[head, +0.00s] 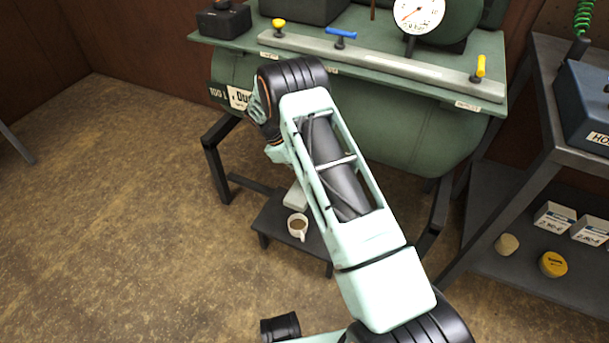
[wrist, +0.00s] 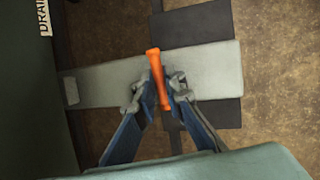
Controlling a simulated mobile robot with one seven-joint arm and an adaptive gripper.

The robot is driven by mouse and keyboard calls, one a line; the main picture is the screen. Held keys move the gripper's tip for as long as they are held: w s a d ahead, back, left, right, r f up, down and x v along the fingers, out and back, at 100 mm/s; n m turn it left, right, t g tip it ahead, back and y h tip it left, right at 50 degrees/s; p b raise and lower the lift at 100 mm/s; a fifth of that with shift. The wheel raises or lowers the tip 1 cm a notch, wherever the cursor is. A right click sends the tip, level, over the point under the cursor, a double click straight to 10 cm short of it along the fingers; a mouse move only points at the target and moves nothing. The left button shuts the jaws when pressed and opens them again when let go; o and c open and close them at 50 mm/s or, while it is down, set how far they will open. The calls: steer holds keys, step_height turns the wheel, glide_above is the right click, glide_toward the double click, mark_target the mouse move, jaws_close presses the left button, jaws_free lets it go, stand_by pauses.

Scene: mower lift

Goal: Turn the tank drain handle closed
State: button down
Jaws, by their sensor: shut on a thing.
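The orange drain handle (wrist: 154,59) shows in the middle of the wrist view, a slim bar running nearly straight up and down the picture. My gripper (wrist: 160,85) is shut on it, one finger on each side, and its upper end sticks out past the fingertips. In the head view my own arm hides the handle and the fingers. The green tank (head: 395,130) lies under the bench top, and its dark side fills the left of the wrist view. A partly cut-off label reading "DRAI" (wrist: 45,17) is on it.
A pale grey bar (wrist: 105,78) lies beyond the handle in the wrist view. A low dark stool (head: 275,228) with a white mug (head: 297,227) stands below the tank. A dark shelf (head: 500,235) stands at the right.

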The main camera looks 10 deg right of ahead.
steer(key=shift+m, duration=0.6)
steer(key=shift+g, duration=0.3)
steer(key=c, duration=2)
jaws_free()
steer(key=v, duration=1.2)
steer(key=shift+d+r, duration=0.1)
